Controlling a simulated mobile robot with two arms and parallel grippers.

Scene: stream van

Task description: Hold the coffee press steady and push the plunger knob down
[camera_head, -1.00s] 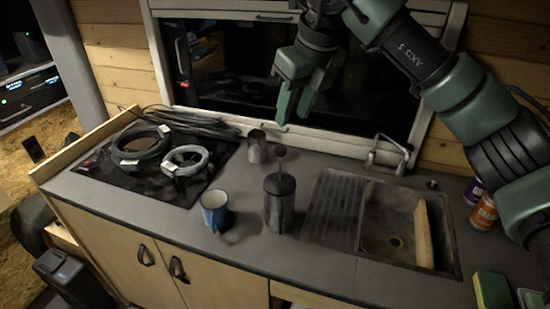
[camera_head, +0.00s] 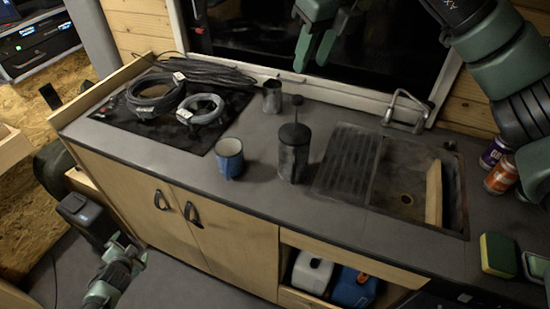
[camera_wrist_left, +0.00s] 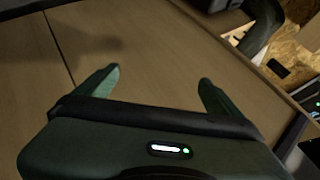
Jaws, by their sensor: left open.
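The dark coffee press (camera_head: 293,160) stands upright on the grey counter, left of the sink. Its plunger knob (camera_head: 297,100) stands raised above the lid on a thin rod. My right gripper (camera_head: 312,62) hangs above and behind the press, in front of the window. Its two green fingers look parted and empty, apart from the knob. My left gripper (camera_head: 80,200) is low at the left, beside the cabinet and well away from the press. The left wrist view shows its fingers (camera_wrist_left: 158,78) spread, with nothing between them and a wooden panel beyond.
A blue mug (camera_head: 229,158) stands left of the press and a metal cup (camera_head: 272,97) behind it. Coiled cables (camera_head: 155,95) lie on the black hob. A sink (camera_head: 405,190), cans (camera_head: 498,165) and a sponge (camera_head: 497,254) are at the right.

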